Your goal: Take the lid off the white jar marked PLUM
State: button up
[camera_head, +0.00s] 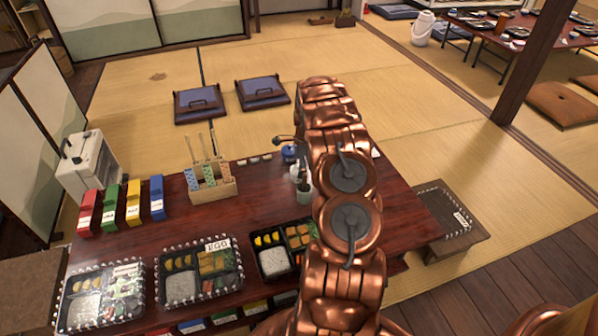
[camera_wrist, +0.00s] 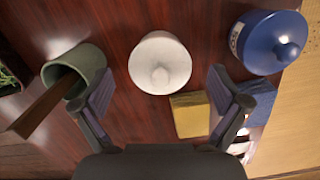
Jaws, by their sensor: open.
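In the wrist view a white round jar, seen from above with its lid and knob (camera_wrist: 160,62), stands on the dark red table. The lid is on; no PLUM marking shows from this angle. My gripper (camera_wrist: 162,92) is open and empty, its two dark fingers apart to the left and right of the jar's near side. I cannot tell the height between fingers and lid.
A blue lidded jar (camera_wrist: 272,42) stands right of the white one. A green cup (camera_wrist: 88,68) with a wooden utensil is close by my left finger. A yellow block (camera_wrist: 190,114) lies near the right finger. Bento boxes (camera_head: 200,272) line the table's front.

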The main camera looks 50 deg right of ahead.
jog(key=c, duration=1.2)
jog(key=shift+a+f, duration=0.1)
jog(key=c, duration=0.3)
